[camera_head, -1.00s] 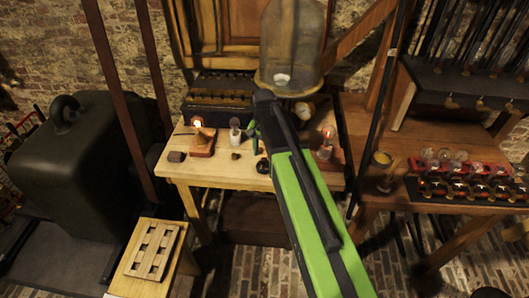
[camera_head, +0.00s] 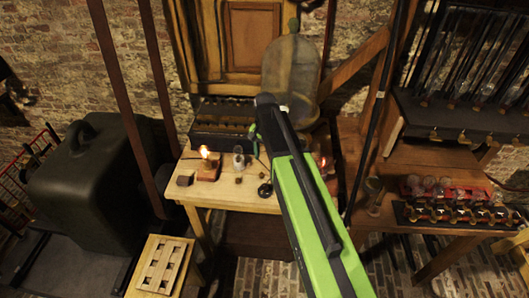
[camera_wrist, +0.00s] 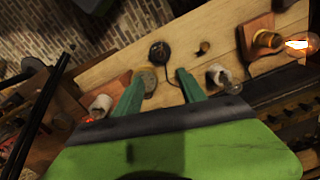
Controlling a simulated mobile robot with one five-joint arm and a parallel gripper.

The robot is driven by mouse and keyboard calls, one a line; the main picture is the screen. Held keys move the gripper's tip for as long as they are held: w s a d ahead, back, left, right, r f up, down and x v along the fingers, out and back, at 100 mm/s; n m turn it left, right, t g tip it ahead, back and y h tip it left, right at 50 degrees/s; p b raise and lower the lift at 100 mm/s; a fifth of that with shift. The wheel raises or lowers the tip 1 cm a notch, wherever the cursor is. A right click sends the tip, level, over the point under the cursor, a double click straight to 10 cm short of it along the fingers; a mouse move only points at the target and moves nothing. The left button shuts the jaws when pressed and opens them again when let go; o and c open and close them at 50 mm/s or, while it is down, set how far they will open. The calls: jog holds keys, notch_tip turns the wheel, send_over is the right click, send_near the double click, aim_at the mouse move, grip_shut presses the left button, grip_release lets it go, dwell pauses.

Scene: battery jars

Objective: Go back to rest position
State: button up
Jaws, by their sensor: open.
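My green and black arm (camera_head: 302,200) reaches up and forward over the wooden table in the head view. My gripper (camera_wrist: 160,75) shows in the wrist view as two green fingers, spread apart with nothing held between them. The fingers hang above the light wooden table (camera_wrist: 110,65). In the head view the gripper (camera_head: 256,142) is small, partly hidden behind the arm's dark end.
A lit bulb on a wooden block (camera_head: 207,168) and a small clear bulb (camera_head: 239,160) stand on the table (camera_head: 235,197). A glass dome (camera_head: 290,75) stands behind my arm. A bulb rack (camera_head: 455,212) is right; a slotted wooden block (camera_head: 160,266) is lower left.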

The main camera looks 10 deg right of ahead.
jog(key=s+f+n+b, duration=0.3)
jog(key=s, duration=0.4)
jog(key=s+f+n+b, duration=0.2)
jog(key=s+n, duration=0.1)
jog(key=s, duration=0.4)
jog(key=shift+d+f+b, duration=0.15)
jog(key=shift+f+b, duration=0.25)
